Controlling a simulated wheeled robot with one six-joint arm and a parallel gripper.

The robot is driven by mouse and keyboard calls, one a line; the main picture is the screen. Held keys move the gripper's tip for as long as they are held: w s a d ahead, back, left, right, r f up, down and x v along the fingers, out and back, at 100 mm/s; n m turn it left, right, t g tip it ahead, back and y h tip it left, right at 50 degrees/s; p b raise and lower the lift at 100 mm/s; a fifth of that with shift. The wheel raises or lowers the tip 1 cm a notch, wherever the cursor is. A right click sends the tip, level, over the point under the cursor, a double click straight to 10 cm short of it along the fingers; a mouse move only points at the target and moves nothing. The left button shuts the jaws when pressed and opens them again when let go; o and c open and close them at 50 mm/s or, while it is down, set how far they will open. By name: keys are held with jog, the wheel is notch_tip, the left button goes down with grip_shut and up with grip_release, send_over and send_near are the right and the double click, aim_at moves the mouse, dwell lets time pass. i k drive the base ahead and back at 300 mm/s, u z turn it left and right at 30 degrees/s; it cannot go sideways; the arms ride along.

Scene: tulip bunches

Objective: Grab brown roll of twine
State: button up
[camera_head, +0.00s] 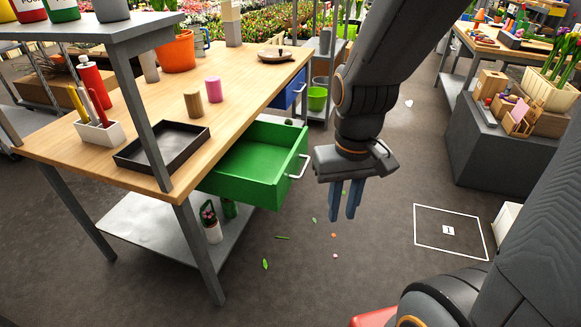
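The brown roll of twine (194,103) stands upright on the wooden workbench top (115,150), near its right edge. A pink roll (213,89) stands just behind it and to the right. My gripper (346,215) hangs in the air to the right of the bench, over the floor, with its blue fingers pointing down. It is well apart from the twine and holds nothing that I can see. The fingers appear close together, and their opening is hard to judge from this angle.
A green drawer (250,170) stands pulled out between the bench and my gripper. A black tray (133,160) lies in front of the twine. A white holder (98,132) with tools and a grey shelf post (143,115) are to the left. Open floor lies below my gripper.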

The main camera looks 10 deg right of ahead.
aim_at(192, 99)
jog(key=u, duration=0.05)
jog(key=i, duration=0.9)
jog(key=u, duration=0.25)
